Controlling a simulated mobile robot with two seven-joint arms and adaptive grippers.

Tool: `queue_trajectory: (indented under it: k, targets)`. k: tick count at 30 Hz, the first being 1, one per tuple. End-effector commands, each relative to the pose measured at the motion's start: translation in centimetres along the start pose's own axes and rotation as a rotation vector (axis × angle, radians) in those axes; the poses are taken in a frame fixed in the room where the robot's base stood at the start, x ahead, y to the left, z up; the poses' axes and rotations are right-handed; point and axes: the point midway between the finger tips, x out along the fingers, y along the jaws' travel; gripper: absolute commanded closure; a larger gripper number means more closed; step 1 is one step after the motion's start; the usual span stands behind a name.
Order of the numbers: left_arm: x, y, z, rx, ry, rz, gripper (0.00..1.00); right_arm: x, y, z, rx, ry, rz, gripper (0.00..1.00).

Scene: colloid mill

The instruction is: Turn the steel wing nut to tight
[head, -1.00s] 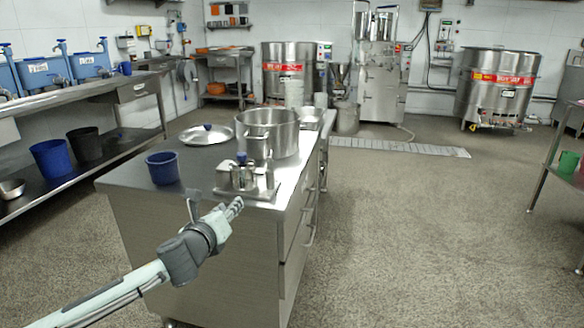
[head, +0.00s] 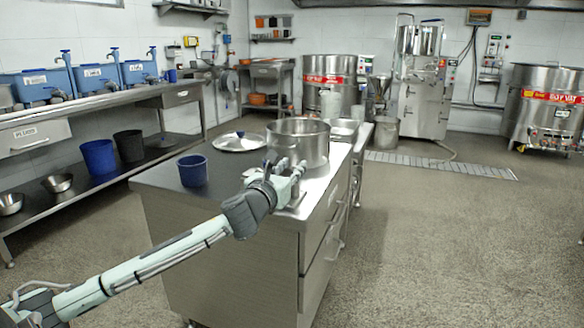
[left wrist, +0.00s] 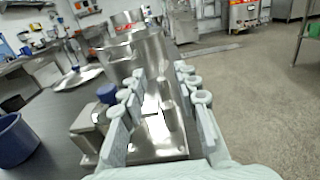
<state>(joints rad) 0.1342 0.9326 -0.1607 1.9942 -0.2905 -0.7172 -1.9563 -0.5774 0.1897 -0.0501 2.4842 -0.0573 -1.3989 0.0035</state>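The steel fixture (left wrist: 152,142) stands on the steel counter, with a blue knob (left wrist: 107,93) and a steel block (left wrist: 88,128) at its left. A small upright steel part (left wrist: 168,108) rises from its plate; I cannot tell whether this is the wing nut. My left gripper (head: 284,168) is at the fixture and hides most of it in the head view. In the left wrist view my left gripper (left wrist: 163,88) is open, its pale fingers on either side of the small steel part, with no clear contact. My right gripper is not in view.
A large steel pot (head: 298,142) stands just behind the fixture. A steel lid (head: 238,142) and a blue cup (head: 192,170) are on the counter (head: 165,182) to the left. Open floor (head: 450,240) lies to the right.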

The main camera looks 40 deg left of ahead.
Motion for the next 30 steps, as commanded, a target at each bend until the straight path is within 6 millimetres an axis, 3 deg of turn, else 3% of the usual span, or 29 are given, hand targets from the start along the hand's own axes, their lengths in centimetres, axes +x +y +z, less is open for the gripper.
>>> queue_trajectory:
  k: [10, 18, 30]
  targets:
    - [0.55, -0.06, -0.03, 0.0, 0.0, -0.001, 0.69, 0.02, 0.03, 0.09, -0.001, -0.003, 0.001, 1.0]
    - [0.54, -0.04, -0.03, -0.001, 0.0, -0.001, 1.0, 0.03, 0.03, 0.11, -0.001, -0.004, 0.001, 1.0]
    - [0.53, 0.12, 0.01, 0.004, 0.001, -0.03, 1.0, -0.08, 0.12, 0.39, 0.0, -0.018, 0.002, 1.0]
